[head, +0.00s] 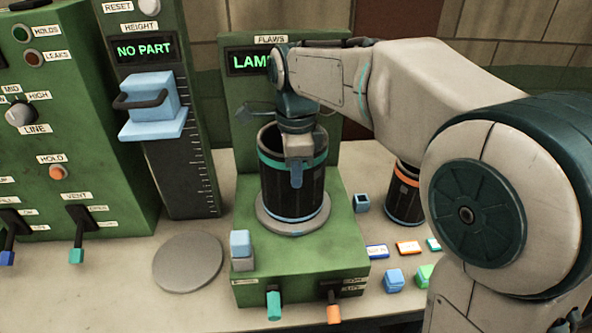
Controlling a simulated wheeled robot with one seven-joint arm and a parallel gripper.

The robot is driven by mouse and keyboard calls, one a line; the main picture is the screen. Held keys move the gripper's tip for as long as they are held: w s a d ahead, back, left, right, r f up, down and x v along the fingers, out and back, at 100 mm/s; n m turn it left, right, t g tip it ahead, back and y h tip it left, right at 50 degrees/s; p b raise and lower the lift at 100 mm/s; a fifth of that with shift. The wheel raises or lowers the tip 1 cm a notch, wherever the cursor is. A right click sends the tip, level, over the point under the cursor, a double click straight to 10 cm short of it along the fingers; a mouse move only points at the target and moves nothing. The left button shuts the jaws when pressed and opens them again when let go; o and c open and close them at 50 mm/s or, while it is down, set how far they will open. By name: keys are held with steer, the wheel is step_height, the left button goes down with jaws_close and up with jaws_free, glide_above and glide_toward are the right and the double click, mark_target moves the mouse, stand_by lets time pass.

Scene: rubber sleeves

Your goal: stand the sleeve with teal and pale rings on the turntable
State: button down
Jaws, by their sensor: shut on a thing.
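The sleeve (279,190) is a dark open tube with a teal ring near its top and a pale blue ring near its bottom. It is upright over the grey turntable (264,223) on the green machine. Its bottom appears to meet the disc, but I cannot tell if its full weight rests there. My gripper (297,172) is at the near side of the sleeve's rim, shut on its wall. One blue-grey finger shows outside the wall; the other is hidden inside.
Another dark sleeve with an orange ring (404,196) stands at the right, partly behind my arm. A grey disc (188,262) lies at the left. A height gauge (153,105) reads "NO PART". Levers (274,304), small blocks (394,280) and labels crowd the front.

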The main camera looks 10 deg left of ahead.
steer(key=c, duration=1.6)
jaws_free()
steer(key=shift+o, duration=0.2)
steer(key=shift+r, duration=0.1)
step_height(320, 180, up, 12)
steer(key=s+d+f+n+t, duration=0.1)
steer(key=s+d+f+n, duration=0.6)
steer(key=d+f, duration=0.2)
steer(key=s+d+f+n+t, duration=0.2)
steer(key=s+d+f+n, duration=0.6)
steer(key=d, duration=0.5)
steer(key=shift+d+f, duration=0.35)
steer(key=shift+f, duration=0.25)
